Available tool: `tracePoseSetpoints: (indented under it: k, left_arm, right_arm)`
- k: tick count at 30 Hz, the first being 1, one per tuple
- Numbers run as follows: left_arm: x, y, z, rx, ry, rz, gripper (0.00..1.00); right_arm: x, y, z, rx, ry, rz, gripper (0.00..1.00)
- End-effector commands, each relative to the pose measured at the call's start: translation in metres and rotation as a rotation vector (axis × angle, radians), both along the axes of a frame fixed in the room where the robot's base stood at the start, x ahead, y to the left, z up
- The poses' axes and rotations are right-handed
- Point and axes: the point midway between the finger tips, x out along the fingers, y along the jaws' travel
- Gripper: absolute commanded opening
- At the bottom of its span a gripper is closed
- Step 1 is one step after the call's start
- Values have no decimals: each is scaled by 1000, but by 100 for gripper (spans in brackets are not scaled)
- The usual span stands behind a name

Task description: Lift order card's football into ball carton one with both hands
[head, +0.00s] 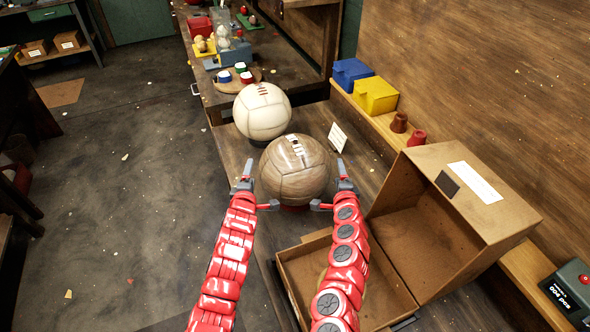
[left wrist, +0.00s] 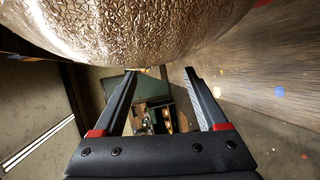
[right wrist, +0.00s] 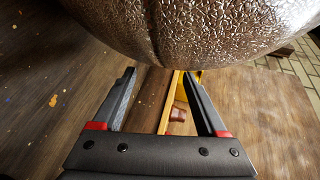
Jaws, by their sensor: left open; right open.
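A brown panelled leather football (head: 295,170) with pale lacing sits on a red ring on the bench. A cream football (head: 262,112) sits behind it. A small white card (head: 337,137) stands right of the balls; its writing is too small to read. An open cardboard carton (head: 405,240) lies at the front right with its lid raised. My left gripper (head: 258,188) is open at the brown ball's left side, and my right gripper (head: 331,187) is open at its right side. In both wrist views the ball's grained surface (left wrist: 160,30) (right wrist: 190,25) hangs over the empty jaws.
A ledge along the right wall carries blue (head: 351,73) and yellow (head: 375,95) bins and red-brown cups (head: 417,137). A board with small tins (head: 238,78) lies at the back. Open floor (head: 120,180) spreads to the left.

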Motion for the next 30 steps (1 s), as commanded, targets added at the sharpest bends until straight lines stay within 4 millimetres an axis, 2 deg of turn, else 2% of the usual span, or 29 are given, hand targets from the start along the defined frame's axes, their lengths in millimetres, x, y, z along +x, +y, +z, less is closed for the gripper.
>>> tracePoseSetpoints:
  k: [6, 12, 30]
  left_arm:
    - [16, 0, -4, 1, 0, 0, 75]
    - [15, -14, -4, 1, -1, -1, 75]
    - [15, -20, -4, -2, 0, 0, 75]
  right_arm:
    - [15, -2, -6, -2, 2, -3, 75]
    - [14, 13, -5, 0, 1, -2, 75]
    - [14, 19, -6, -1, 2, -3, 75]
